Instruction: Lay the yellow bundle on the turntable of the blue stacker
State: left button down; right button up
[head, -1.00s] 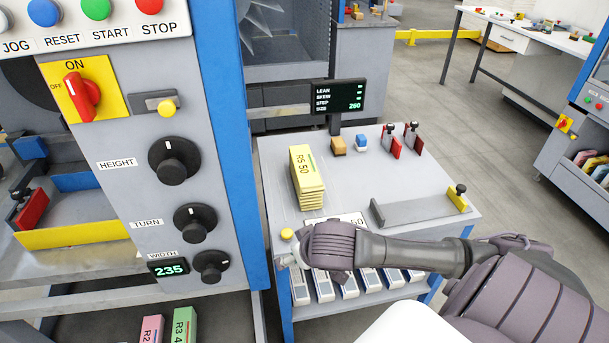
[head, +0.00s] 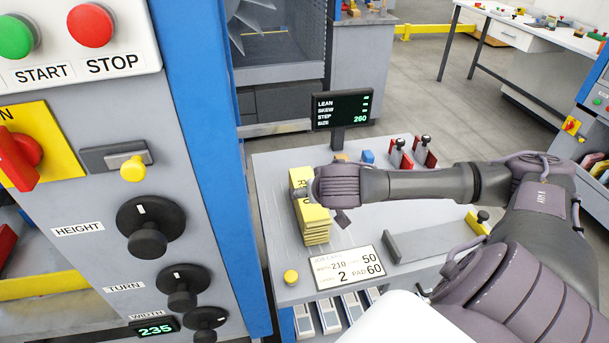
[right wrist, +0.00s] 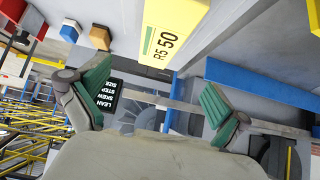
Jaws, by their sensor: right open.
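The yellow bundle (head: 314,222), a stack of thin yellow pieces, stands on the grey side table (head: 290,262). Its label reads R5 50 in the right wrist view (right wrist: 172,38). My right gripper (head: 320,192) is over the bundle and hides part of its top. In the right wrist view its green-padded fingers (right wrist: 155,95) are spread apart with nothing between them; the bundle shows beyond, at the top of the picture. The blue stacker (head: 195,110) is on the left, with its knobs and buttons facing me. I cannot make out its turntable. My left gripper is not in view.
A job card (head: 346,270) and a yellow button (head: 291,276) are at the table's front. A small screen (head: 343,109) stands behind the bundle. Red clamps (head: 424,152) and a grey bar with a yellow end (head: 435,239) are to the right. White-topped pieces hang below.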

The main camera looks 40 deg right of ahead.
jog(key=x, duration=0.6)
jog(key=shift+w+f, duration=0.15)
jog(key=shift+f, duration=0.2)
jog(key=shift+w+d+f, duration=0.15)
jog(key=shift+w+f, duration=0.1)
jog(key=shift+w+d+f, duration=0.25)
jog(key=shift+w+f, duration=0.1)
jog(key=shift+f, duration=0.05)
jog(key=x, duration=0.3)
jog(key=shift+w+d+f+p, duration=0.15)
jog(key=shift+w+f+p, duration=0.05)
jog(key=shift+f+p, duration=0.1)
jog(key=shift+w+d+f, duration=0.1)
jog(key=shift+w+f, duration=0.05)
jog(key=shift+c, duration=1.9)
jog(key=c, duration=1.3)
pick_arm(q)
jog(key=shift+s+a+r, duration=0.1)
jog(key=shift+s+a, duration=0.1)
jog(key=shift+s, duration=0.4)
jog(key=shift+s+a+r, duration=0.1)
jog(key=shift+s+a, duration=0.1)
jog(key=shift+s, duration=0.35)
pick_arm(e)
jog(key=shift+w, duration=0.1)
jog(key=shift+c, duration=1.1)
